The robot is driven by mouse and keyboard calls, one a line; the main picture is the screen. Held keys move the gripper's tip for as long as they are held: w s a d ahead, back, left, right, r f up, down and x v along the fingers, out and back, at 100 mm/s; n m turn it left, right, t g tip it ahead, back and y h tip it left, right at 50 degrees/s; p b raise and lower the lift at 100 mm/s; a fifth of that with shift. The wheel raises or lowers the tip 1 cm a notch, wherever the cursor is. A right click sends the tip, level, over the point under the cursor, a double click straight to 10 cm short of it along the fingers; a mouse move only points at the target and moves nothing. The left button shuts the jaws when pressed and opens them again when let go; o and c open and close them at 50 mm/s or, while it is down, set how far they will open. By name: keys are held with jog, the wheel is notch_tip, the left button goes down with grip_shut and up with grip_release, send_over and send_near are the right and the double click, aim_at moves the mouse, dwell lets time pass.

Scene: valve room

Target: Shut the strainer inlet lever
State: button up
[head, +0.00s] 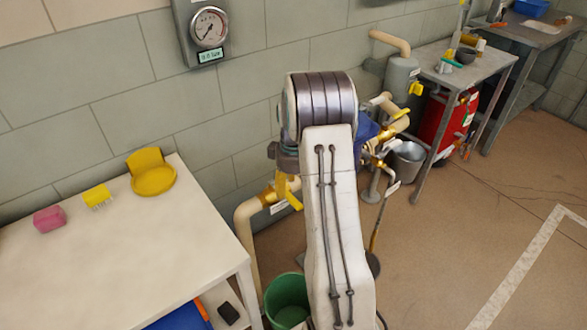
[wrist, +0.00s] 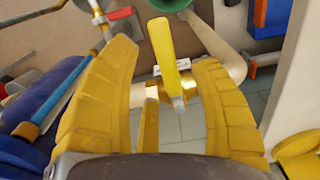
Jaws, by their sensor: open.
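In the wrist view a long flat yellow lever (wrist: 163,45) stands between the two ribbed yellow fingers of my gripper (wrist: 165,62). The fingers are open with a gap on each side of the lever. The lever's lower end meets a brass valve body (wrist: 207,80) on a cream pipe (wrist: 215,40). A small white label (wrist: 186,67) sits beside it, too small to read. In the head view the brass valve (head: 268,196) shows left of my arm. My arm mostly hides my gripper there.
A white table (head: 120,265) stands left, holding a yellow dish (head: 154,180), a yellow brush (head: 97,196) and a pink sponge (head: 48,219). A green bucket (head: 287,298) stands below the pipe. More pipes with yellow handles (head: 394,113) and a grey bucket (head: 406,158) are right. Floor farther right is clear.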

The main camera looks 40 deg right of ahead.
notch_tip(320, 180, up, 9)
dwell(0.4)
jog(key=shift+f, duration=0.1)
dwell(0.5)
jog(key=s+a+f+m+g, duration=0.1)
jog(key=s+a+f+m, duration=0.2)
jog(key=s+a+m, duration=0.55)
jog(key=s+a+r+n+t+p, duration=0.2)
jog(key=s+a+r+n+p, duration=0.2)
jog(key=s+a+r, duration=0.2)
jog(key=s+a+r+n+t+p, duration=0.2)
jog(key=s+a+r+n+p, duration=0.2)
jog(key=s+a+r, duration=0.3)
jog(key=v, duration=0.4)
jog(key=shift+w+r, duration=0.2)
jog(key=shift+w, duration=0.15)
jog(key=shift+d, duration=0.2)
